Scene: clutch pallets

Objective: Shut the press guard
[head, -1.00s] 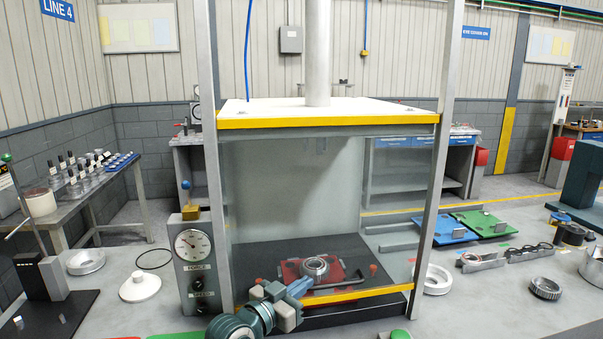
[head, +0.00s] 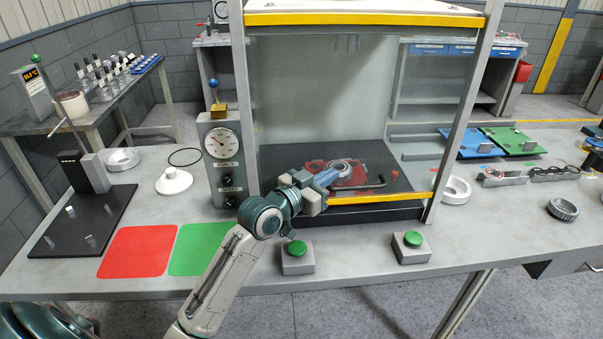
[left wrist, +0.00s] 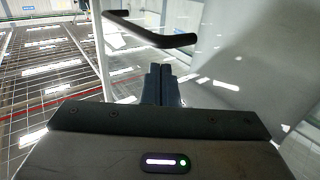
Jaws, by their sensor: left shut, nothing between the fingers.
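The press guard is a clear panel at the front of the press, with a yellow lower rail (head: 380,197) low down, just above the black base (head: 385,213). I cannot tell whether it is fully seated. A dark bar handle (head: 355,188) runs just above this rail; a black bar (left wrist: 150,35) also crosses the left wrist view. My left gripper (head: 325,182) is shut and empty in front of the press, at the left part of the handle. Its fingers (left wrist: 161,84) point toward the bar; contact is unclear. My right gripper is out of view.
Behind the panel, a silver ring (head: 341,168) rests on a red plate. A gauge box (head: 222,155) stands left of the press. Two green-button boxes (head: 297,258) (head: 411,247) stand in front. Red (head: 138,251) and green (head: 200,248) mats lie left. White and dark rings lie right.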

